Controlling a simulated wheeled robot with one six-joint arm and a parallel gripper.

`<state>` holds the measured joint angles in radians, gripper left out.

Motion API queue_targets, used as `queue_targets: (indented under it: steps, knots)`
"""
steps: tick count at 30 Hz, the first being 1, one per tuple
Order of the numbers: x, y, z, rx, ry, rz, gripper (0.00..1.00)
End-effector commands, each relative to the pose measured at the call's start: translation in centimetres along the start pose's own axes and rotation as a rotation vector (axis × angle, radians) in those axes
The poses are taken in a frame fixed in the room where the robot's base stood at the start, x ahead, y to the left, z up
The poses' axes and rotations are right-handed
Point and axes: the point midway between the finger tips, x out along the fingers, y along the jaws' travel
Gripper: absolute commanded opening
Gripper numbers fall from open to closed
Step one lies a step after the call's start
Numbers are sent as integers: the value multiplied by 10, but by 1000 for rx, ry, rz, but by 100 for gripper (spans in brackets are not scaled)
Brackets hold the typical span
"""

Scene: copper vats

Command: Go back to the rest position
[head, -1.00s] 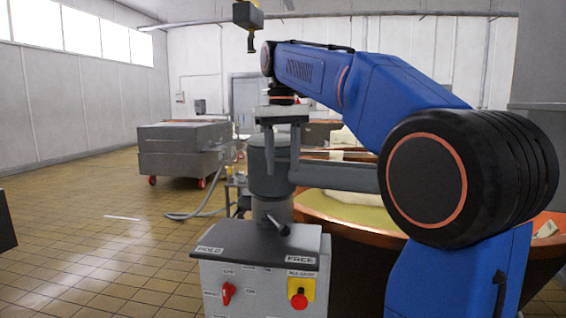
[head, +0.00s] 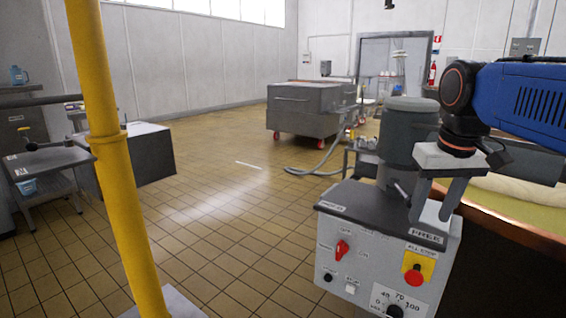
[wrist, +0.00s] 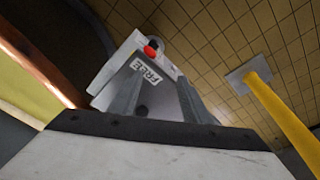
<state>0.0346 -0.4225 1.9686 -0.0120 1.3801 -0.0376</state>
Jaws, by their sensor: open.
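My gripper (head: 432,212) hangs from the blue arm at the right of the head view, pointing down. Its two grey fingers are apart, with nothing seen between them. It appears over or in front of the right part of a grey control box (head: 370,260), near the FREE label; whether it touches the box I cannot tell. The box has a red switch, a red button on yellow and a dial. A small lever (head: 402,190) stands on top, left of the fingers. In the wrist view the box (wrist: 145,85) shows its FREE label between the fingers.
A copper vat (head: 500,212) with yellowish contents is at the right. A yellow post (head: 105,140) stands at the left front. A grey wheeled tub (head: 300,108) with a hose is farther back. A side table (head: 45,162) is at far left. The tiled floor between is open.

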Motion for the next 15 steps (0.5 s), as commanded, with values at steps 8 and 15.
queue_targets:
  steps: [8, 15]
  knots:
    - [72, -11, 83, 0, 98, -7, 43]
    - [132, -17, 141, 3, 169, -14, 43]
